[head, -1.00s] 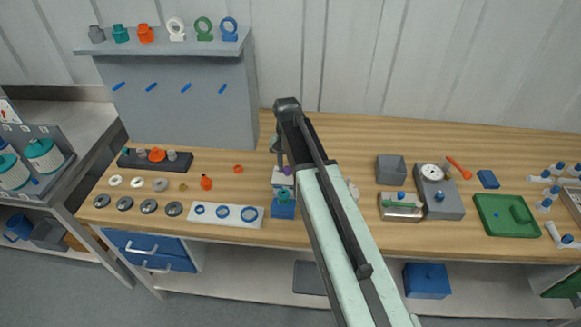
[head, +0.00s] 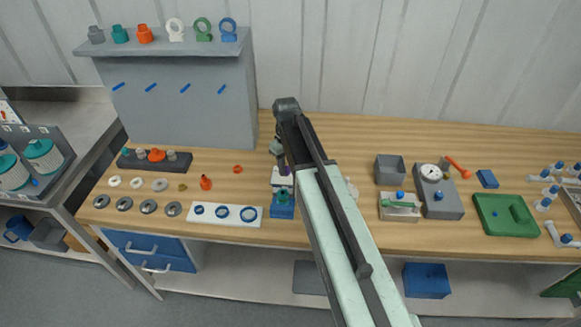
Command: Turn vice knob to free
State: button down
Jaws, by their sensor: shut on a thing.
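A small vice with a blue base (head: 282,209) stands near the front edge of the bench, left of my arm. A pale block and a small teal part show at the top of this base. My gripper (head: 281,160) is at the end of my dark arm link, just above and behind the vice, and points down. The fingertips and most of the knob are too small and too covered by my arm to see clearly, so the knob's angle cannot be told.
Left of the vice lies a white plate (head: 226,215) with blue rings. Behind it is a dark rack (head: 133,162) with fittings. To the right are a grey box (head: 390,170), a dial gauge block (head: 440,198) and a green tray (head: 490,222).

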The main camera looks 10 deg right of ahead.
jog(key=shift+a+n, duration=0.2)
jog(key=shift+n, duration=0.4)
jog(key=c, duration=1.1)
grip_release()
jog(key=shift+o, duration=0.2)
notch_tip(320, 180, up, 8)
jog(key=p, duration=0.8)
jog(key=shift+f, duration=0.1)
jog(key=shift+f, duration=0.1)
